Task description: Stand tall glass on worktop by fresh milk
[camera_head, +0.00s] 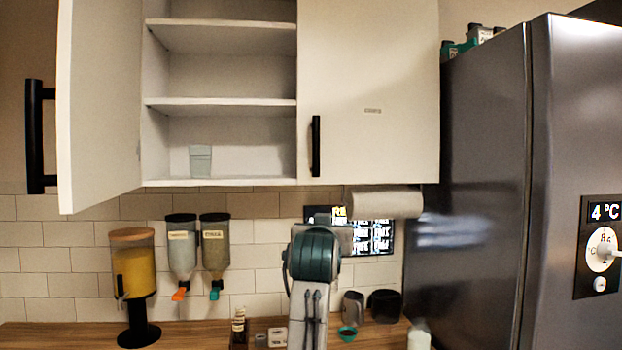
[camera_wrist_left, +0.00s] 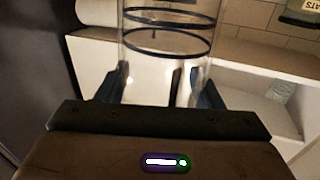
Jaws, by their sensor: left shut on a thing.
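In the left wrist view, my left gripper (camera_wrist_left: 180,90) is shut on a clear tall glass (camera_wrist_left: 172,62) with dark rings around it. The glass is between the two fingers, its far end cut off by the frame's top edge. In the head view an arm of mine rises at the centre; the gripper and held glass cannot be made out there. A white bottle (camera_head: 419,338), perhaps the fresh milk, stands at the bottom edge on the wooden worktop (camera_head: 378,337), partly cut off. My right gripper is not in view.
The wall cabinet's left door (camera_head: 98,105) stands open. A tumbler (camera_head: 200,160) is on its lowest shelf. Dispensers (camera_head: 181,245), a yellow-filled container (camera_head: 133,270), a metal jug (camera_head: 352,306) and a dark container (camera_head: 383,305) line the back. The fridge (camera_head: 480,190) bounds the right.

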